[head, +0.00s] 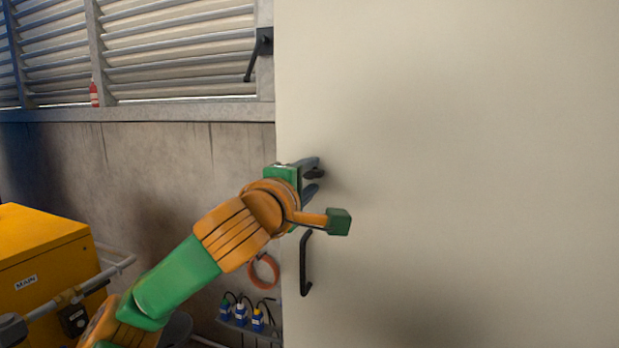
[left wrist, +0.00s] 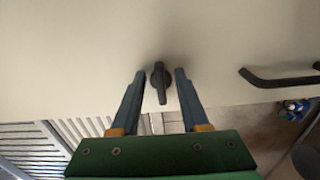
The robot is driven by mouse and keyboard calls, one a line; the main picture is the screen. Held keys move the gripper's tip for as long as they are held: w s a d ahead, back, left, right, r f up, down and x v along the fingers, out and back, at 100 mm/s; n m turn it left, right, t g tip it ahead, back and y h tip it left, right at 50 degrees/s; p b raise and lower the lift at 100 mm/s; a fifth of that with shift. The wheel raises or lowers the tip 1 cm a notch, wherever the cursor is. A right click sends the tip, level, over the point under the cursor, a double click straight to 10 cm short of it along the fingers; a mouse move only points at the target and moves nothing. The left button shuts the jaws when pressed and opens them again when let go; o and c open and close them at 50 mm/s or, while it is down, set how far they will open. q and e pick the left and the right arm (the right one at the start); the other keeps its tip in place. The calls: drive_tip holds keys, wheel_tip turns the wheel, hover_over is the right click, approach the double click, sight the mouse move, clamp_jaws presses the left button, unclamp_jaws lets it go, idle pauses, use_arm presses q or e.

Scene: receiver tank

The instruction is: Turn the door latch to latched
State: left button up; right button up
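The door latch is a small dark turn-knob on the pale door. In the left wrist view the latch (left wrist: 158,80) has its lever pointing down the picture, toward the door's edge. In the head view the latch (head: 315,173) is partly hidden by my fingers. My left gripper (head: 312,177) is at the door's left edge, fingers toward the door. In the left wrist view the gripper (left wrist: 158,76) is open, one finger on each side of the latch, with a gap on both sides. My right gripper is in neither view.
A black pull handle (head: 305,263) is on the door (head: 450,180) below the latch. A dark lever (head: 259,52) hangs from the frame above. A yellow cabinet (head: 40,250) and pipe stand lower left. An orange ring (head: 263,271) and several blue plugs are below my arm.

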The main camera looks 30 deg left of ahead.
use_arm(q)
drive_tip(key=shift+s+d+f+b, duration=0.1)
drive_tip(key=shift+s+b, duration=0.25)
drive_tip(key=shift+s, duration=0.05)
drive_tip(key=b+v, duration=0.2)
drive_tip(key=v, duration=0.4)
drive_tip(key=shift+s, duration=0.1)
